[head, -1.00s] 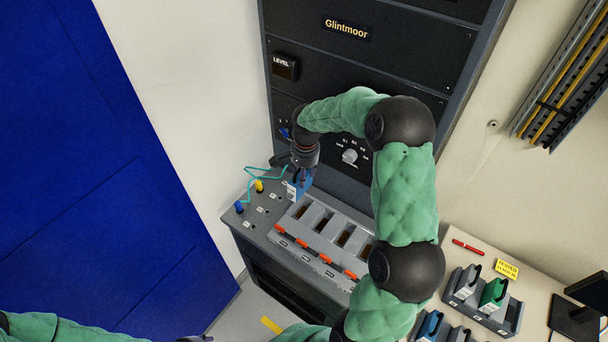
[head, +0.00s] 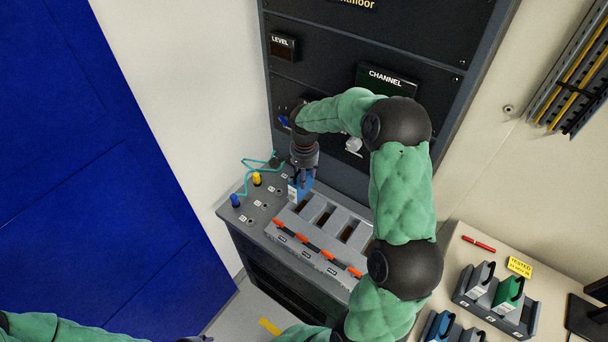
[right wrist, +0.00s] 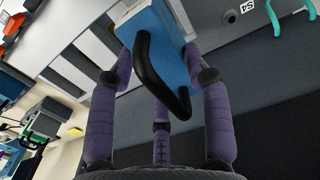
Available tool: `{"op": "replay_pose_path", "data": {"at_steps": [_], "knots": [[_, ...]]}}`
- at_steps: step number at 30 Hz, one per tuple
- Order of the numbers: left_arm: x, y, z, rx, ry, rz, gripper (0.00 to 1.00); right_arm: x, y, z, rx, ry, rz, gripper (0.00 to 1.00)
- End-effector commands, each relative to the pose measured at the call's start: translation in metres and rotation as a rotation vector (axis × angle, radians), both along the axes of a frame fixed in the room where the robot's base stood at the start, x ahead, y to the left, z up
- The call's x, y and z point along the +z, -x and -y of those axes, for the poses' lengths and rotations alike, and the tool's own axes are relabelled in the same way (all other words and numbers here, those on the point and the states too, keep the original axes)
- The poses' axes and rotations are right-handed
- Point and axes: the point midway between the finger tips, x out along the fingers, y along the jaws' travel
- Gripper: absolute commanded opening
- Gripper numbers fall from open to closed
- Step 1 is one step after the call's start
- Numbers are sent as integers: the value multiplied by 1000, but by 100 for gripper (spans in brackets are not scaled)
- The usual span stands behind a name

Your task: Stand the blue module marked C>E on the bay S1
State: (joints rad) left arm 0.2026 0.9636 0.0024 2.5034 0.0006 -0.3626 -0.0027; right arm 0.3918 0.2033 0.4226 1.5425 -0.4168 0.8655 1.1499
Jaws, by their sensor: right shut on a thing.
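The module's marking and the bay labels are too small to read. My left gripper (head: 196,339) only just shows at the bottom edge; its jaws are unclear.
Orange latches (head: 307,246) line the block's front. Left of it are a blue plug (head: 235,201), a yellow plug (head: 256,179) and a teal cable (head: 258,163). A dark panel (head: 330,75) rises behind. At right, a rack (head: 512,318) holds other modules near a red pen (head: 478,244).

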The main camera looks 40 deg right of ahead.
Motion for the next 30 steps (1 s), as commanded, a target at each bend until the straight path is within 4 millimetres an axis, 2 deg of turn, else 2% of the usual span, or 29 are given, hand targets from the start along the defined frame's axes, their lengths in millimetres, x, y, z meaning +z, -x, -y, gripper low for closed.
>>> {"op": "replay_pose_path", "data": {"at_steps": [21,30], "knots": [[-36,0,0,0,0,0,40,-60,0,0,-1,0,0,0],[-39,0,0,0,0,0,40,-67,0,0,-1,1,0,0]]}}
